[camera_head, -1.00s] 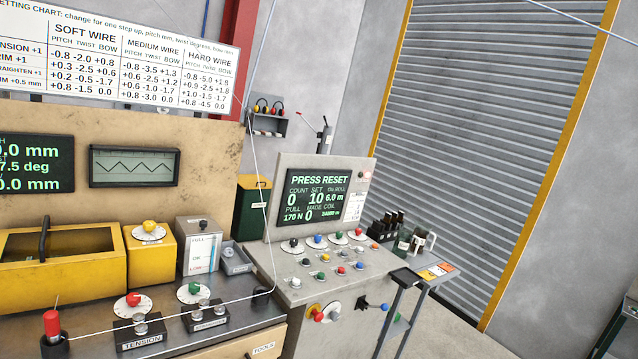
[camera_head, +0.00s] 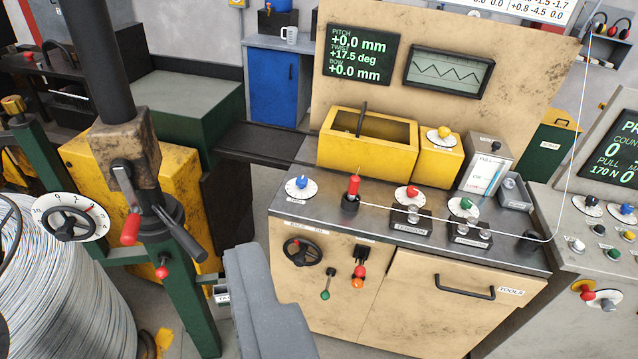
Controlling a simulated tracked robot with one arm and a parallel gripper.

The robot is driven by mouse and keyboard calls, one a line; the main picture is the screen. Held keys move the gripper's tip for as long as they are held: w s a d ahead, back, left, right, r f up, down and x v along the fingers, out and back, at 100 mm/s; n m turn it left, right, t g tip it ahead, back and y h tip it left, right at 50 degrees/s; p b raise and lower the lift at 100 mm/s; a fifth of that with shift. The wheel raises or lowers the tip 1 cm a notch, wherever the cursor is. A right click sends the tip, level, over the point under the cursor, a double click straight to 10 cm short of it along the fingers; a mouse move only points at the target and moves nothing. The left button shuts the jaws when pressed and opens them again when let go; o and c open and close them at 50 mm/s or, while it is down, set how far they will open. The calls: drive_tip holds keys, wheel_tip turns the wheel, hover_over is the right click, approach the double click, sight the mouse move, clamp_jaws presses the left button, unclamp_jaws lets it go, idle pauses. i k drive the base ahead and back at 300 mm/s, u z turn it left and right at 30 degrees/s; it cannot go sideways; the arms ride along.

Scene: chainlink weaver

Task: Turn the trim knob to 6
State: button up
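Several round white dials with coloured knobs are on the machine, and no legible label tells which is the trim knob. On the bench top are a blue knob (camera_head: 301,183), a red knob (camera_head: 411,192) by the block labelled TENSION, and a green knob (camera_head: 465,204) by a second roller block whose label is too small to read. A yellow knob (camera_head: 443,132) sits on the yellow box. Their scale numbers are too small to read. My gripper is not visible.
A grey angular shape (camera_head: 268,305) rises at the bottom centre; I cannot tell what it is. A wire runs from the red upright post (camera_head: 353,188) across the bench. A large wire spool (camera_head: 60,290) and green stand are at left. The control console (camera_head: 605,235) is at right.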

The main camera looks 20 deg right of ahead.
sight(302, 182)
drive_tip(key=z, duration=0.8)
drive_tip(key=i, duration=1.25)
drive_tip(key=z, duration=0.5)
drive_tip(key=i, duration=0.95)
drive_tip(key=u, duration=0.3)
